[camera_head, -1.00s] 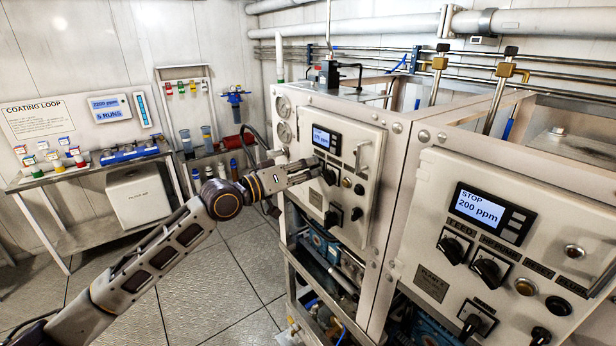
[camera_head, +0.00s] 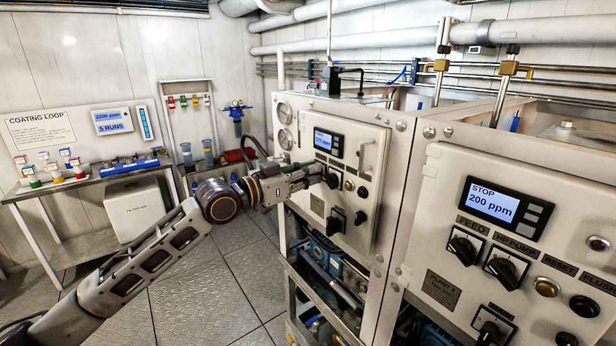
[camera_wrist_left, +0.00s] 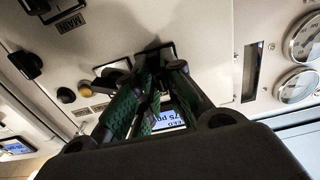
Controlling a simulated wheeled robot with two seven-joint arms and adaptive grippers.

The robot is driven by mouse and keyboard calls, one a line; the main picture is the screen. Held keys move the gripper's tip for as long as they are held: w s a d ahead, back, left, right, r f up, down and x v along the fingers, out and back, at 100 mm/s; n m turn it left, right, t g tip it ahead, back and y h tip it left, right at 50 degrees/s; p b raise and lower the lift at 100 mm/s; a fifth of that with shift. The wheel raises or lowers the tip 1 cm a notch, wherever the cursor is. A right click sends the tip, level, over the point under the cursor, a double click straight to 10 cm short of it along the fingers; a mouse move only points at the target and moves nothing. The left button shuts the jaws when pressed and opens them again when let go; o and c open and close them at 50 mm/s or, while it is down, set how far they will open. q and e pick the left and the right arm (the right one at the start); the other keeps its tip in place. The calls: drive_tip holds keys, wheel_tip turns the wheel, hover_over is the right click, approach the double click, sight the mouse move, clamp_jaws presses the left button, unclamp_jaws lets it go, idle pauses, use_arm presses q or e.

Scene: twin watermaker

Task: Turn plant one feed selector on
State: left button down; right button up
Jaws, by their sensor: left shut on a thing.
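The plant one panel (camera_head: 372,150) is on the far cabinet, with a small lit display (camera_head: 325,142) above its knobs. My left gripper (camera_head: 312,178) reaches that panel from the left, below the display. In the left wrist view its green-padded fingers (camera_wrist_left: 158,82) are shut at a black selector plate (camera_wrist_left: 160,54), the feed selector, whose knob they mostly hide. Its angle cannot be told. A second black selector (camera_wrist_left: 112,72) sits beside the fingers; in the head view it shows just past the fingertips (camera_head: 331,179). My right gripper is out of view.
The nearer plant 2 panel (camera_head: 450,240) carries its own black selectors and a display (camera_head: 491,202) reading STOP, 200 ppm. A handle (camera_head: 366,155) and a lower black knob (camera_head: 335,219) are close to my gripper. A bench (camera_head: 90,180) stands at the left.

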use_arm(q)
drive_tip(key=shift+f, duration=0.1)
drive_tip(key=c, duration=1.5)
unclamp_jaws()
drive_tip(key=shift+d, duration=0.1)
drive_tip(key=shift+v, duration=5.85)
